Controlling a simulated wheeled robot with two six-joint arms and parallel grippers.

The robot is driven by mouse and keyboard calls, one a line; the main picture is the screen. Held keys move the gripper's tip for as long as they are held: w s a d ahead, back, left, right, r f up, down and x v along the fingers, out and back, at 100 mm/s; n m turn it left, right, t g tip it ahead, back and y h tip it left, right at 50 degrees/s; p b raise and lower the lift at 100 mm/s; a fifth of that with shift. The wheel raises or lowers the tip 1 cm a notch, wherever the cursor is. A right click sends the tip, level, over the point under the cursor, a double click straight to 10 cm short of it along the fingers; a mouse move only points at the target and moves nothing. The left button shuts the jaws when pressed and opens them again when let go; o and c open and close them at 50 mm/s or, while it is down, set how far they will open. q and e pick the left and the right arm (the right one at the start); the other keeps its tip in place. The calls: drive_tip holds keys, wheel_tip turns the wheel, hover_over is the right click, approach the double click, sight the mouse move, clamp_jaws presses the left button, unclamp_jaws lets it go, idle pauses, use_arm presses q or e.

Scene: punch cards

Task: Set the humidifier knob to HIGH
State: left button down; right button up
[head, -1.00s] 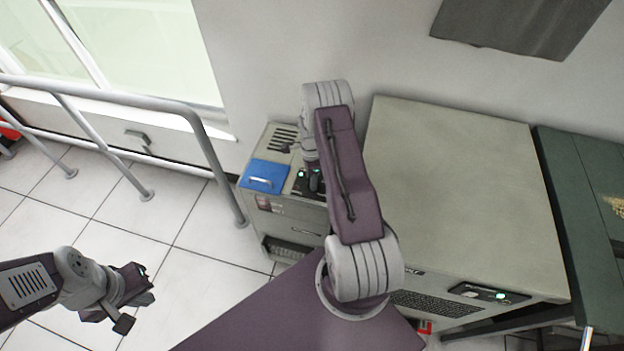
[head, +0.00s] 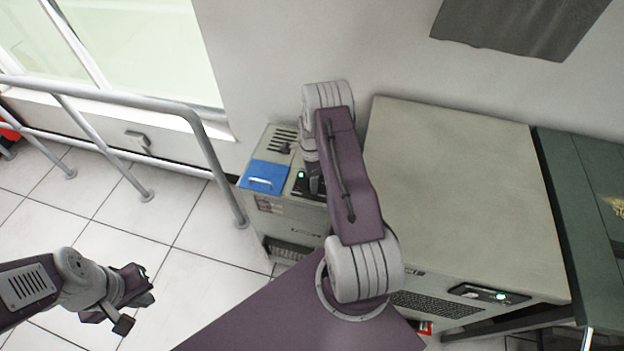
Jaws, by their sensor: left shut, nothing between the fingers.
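A small grey cabinet (head: 282,217) with a slotted top stands against the wall; it looks like the humidifier, but I cannot read its label. A black control panel (head: 301,188) with a green light sits on it, partly covered by my right arm. I cannot tell the knob or its setting there. My right gripper is mostly hidden behind the arm; a dark piece at the panel may be part of it. My left gripper (head: 136,302) is shut and empty over the floor at lower left, far from the cabinet.
A metal railing (head: 207,160) stands at left. Tiled floor is free there.

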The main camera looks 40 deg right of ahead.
wheel_tip(320, 180, up, 9)
drive_tip(key=shift+w, duration=0.25)
idle(0.5)
